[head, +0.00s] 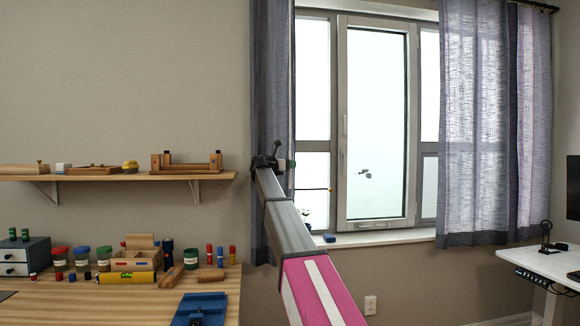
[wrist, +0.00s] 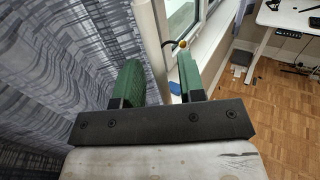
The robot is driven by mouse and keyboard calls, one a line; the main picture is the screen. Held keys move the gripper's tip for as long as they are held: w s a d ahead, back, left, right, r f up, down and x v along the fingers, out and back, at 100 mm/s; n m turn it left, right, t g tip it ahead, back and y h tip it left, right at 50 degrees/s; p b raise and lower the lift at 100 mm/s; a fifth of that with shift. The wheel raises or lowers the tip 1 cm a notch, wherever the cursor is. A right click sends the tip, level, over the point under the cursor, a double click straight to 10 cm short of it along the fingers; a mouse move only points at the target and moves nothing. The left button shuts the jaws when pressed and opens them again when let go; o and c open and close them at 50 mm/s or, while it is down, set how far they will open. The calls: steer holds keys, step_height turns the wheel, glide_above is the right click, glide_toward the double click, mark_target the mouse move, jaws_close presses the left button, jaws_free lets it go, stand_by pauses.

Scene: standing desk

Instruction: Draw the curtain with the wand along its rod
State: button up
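The curtain shows in two sheer grey-blue parts in the head view: a narrow left panel (head: 270,85) and a wider right panel (head: 485,120). The dark rod (head: 535,6) shows only at the top right. My gripper (head: 280,162) is at the left panel's right edge, around mid-height. In the wrist view my gripper (wrist: 160,75) has its green fingers apart, with the left panel (wrist: 55,70) close on the left. A pale upright strip (wrist: 150,45) shows between the fingers; I cannot tell whether it is the wand or a window edge. No contact is visible.
The window (head: 375,120) and its sill (head: 375,238) lie right of my gripper. A thin dark piece with a yellow tip (head: 331,188) sticks out before the window. A shelf (head: 120,177) and workbench (head: 225,285) are left; a white desk (head: 535,265) is right.

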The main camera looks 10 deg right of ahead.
mark_target(444, 162)
steer(key=shift+w+d, duration=0.2)
steer(key=shift+d, duration=0.1)
jaws_close()
steer(key=shift+d, duration=0.1)
steer(key=s+d, duration=0.1)
steer(key=d, duration=2.6)
steer(key=s+d, duration=0.2)
steer(key=d, duration=2.5)
steer(key=s+d, duration=0.2)
steer(key=d, duration=2.6)
steer(key=shift+s, duration=0.25)
steer(key=shift+d, duration=0.1)
jaws_free()
steer(key=shift+d, duration=0.1)
